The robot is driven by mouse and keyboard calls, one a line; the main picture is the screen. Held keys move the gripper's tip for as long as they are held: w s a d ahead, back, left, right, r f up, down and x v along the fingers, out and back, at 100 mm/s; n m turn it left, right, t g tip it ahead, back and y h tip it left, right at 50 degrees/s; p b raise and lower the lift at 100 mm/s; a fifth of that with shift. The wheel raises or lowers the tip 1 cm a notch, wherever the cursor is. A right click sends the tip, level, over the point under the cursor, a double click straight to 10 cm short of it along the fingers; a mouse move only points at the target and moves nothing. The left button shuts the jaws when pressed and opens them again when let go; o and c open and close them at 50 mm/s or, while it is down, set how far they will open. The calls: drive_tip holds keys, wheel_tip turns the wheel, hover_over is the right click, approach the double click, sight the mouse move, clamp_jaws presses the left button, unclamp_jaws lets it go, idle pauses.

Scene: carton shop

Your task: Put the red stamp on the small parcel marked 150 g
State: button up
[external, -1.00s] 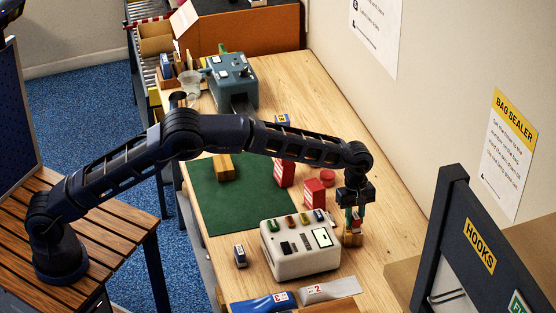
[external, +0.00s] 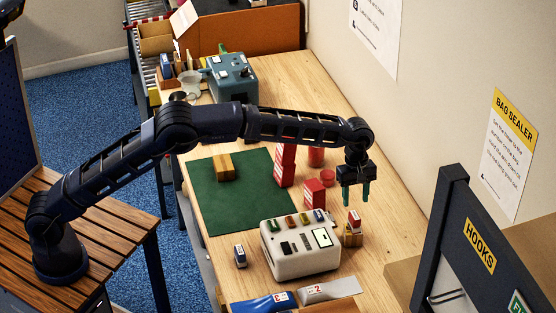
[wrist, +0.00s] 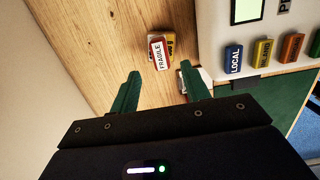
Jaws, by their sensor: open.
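I cannot tell whether this block is the 150 g parcel. My gripper (external: 356,196) is above the stamp, empty, its green fingers apart and pointing down. In the wrist view the open fingers (wrist: 160,82) show below the stamp, clear of it.
The cream machine (external: 300,258) has coloured buttons, one marked LOCAL (wrist: 233,58). Red boxes (external: 314,194) stand behind it. A brown parcel (external: 226,167) lies on the green mat (external: 215,205). A dark hooks panel (external: 455,235) stands at right. The wood right of the block is clear.

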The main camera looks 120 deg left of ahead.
sight(353, 212)
drive_tip(key=s+d+r+m, duration=0.3)
drive_tip(key=d+r, duration=0.5)
drive_tip(key=r, duration=0.1)
drive_tip(key=s+d+r+m, duration=0.3)
drive_tip(key=d+r, duration=0.4)
drive_tip(key=r, duration=0.3)
drive_tip(key=s+d+r+m+t, duration=0.1)
drive_tip(key=s+d+r+m, duration=0.25)
drive_tip(key=s+d, duration=0.4)
drive_tip(key=s+d+r+m+t, duration=0.1)
drive_tip(key=s+d+r+m, duration=0.3)
drive_tip(key=d, duration=0.6)
drive_tip(key=s+d+m, duration=0.6)
drive_tip(key=s+d, duration=0.7)
drive_tip(key=s, duration=0.5)
drive_tip(key=s+d+f+m, duration=0.3)
drive_tip(key=s+d+f, duration=0.1)
drive_tip(key=s, duration=0.5)
drive_tip(key=s+d+f+m+t+y, duration=0.1)
drive_tip(key=s+d+f+m, duration=0.2)
drive_tip(key=s+f, duration=0.3)
drive_tip(key=s+m, duration=0.1)
drive_tip(key=s, duration=0.2)
drive_tip(key=shift+s+d+t, duration=0.3)
drive_tip(key=shift+d, duration=0.05)
